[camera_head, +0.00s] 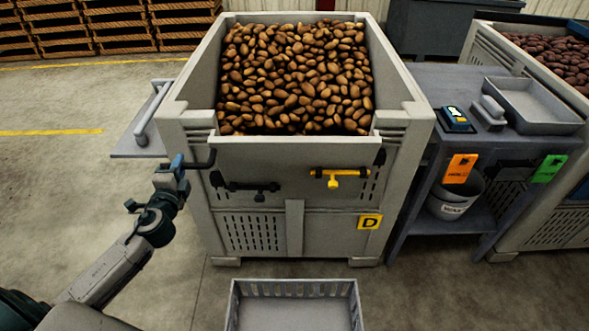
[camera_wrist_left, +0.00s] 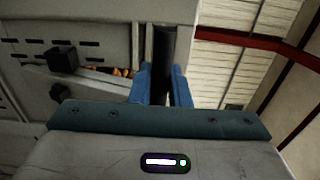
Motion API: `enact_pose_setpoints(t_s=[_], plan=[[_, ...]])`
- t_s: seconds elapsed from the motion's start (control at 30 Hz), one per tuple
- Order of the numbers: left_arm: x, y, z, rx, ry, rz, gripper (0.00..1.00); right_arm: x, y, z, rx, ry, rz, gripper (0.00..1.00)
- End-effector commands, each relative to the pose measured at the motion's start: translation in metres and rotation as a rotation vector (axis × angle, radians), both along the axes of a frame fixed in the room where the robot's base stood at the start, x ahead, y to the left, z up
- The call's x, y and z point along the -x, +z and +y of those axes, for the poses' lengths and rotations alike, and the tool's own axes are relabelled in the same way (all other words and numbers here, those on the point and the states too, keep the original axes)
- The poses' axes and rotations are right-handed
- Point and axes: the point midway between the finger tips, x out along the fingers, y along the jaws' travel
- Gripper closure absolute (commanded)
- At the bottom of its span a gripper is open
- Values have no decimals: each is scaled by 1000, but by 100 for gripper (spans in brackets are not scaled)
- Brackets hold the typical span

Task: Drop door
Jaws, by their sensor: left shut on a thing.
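A large grey bin (camera_head: 400,80) stands ahead, full of brown potatoes (camera_head: 300,75). Its front drop door (camera_head: 295,160) is up across the upper front, with potatoes behind its top edge. A black latch (camera_head: 258,188) is on the door's lower left and a yellow latch (camera_head: 335,175) on its lower right. My left gripper (camera_head: 180,164) is at the door's left side, its blue fingers shut on a black bar handle (camera_head: 207,160). In the left wrist view the blue fingers (camera_wrist_left: 162,85) close around the dark bar (camera_wrist_left: 165,45). My right gripper is out of view.
A grey slatted crate (camera_head: 292,290) stands on the floor in front of the bin. A grey shelf with a handle (camera_head: 140,135) juts out at the bin's left. At the right is a bench (camera_head: 435,80) with a tray (camera_head: 535,105) and a bucket (camera_head: 452,196). The floor at left is clear.

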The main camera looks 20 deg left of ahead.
Motion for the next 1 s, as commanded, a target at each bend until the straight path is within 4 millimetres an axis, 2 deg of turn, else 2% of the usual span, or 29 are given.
enact_pose_setpoints(t_s=[0.3, 0.8, 1.0], plan=[[11, -7, -3, 1, 1, 3, 100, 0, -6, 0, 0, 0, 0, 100], [43, -27, -13, 0, 1, 4, 100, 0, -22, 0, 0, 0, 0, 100], [48, -29, -14, 1, 2, 3, 100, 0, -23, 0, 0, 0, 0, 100]])
